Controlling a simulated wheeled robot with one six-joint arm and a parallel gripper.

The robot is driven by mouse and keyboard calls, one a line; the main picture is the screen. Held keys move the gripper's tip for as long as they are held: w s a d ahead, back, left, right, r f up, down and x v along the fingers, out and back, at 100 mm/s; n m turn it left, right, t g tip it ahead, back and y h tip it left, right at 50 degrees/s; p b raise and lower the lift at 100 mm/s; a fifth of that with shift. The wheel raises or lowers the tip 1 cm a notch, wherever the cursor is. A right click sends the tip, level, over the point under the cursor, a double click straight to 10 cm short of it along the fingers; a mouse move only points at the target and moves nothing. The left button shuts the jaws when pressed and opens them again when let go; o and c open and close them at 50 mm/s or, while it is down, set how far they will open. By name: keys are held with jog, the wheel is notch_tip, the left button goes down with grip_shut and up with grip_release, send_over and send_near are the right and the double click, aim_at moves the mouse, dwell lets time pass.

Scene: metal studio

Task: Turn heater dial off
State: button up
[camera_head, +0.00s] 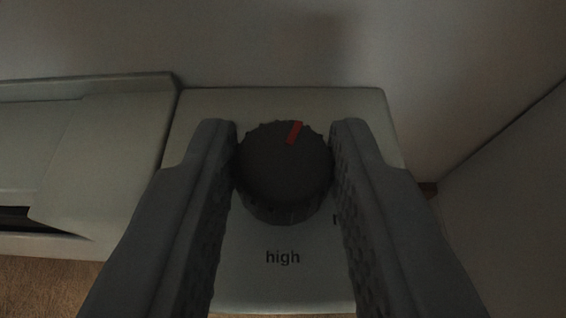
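The heater dial (283,168) is a dark, round, ridged knob with a red mark near its far edge, a little right of its middle. It sits on the pale control panel (285,285) of the heater. The word "high" is printed on the panel below the dial. My gripper (284,150) has one finger on each side of the dial. The left finger is at or very near the dial's side, and a narrow gap seems to show at the right. I cannot tell whether either finger presses on it. The right finger hides most of another label.
The heater's body (75,130) extends to the left, with a dark slot in it. A plain wall (270,40) stands behind the heater, and another pale surface (515,200) rises at the right. Brown floor (45,285) shows at the lower left.

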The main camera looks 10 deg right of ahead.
aim_at(298, 199)
jog(key=shift+c, duration=0.7)
jog(key=shift+d+n+y, duration=0.2)
jog(key=shift+n+y, duration=0.4)
jog(key=shift+y, duration=0.1)
jog(key=shift+d+n+y, duration=0.1)
jog(key=shift+n+y, duration=1.5)
jog(key=shift+y, duration=0.2)
jog(key=o, duration=1)
jog(key=shift+c, duration=0.2)
notch_tip(298, 199, up, 10)
jog(key=shift+r, duration=0.1)
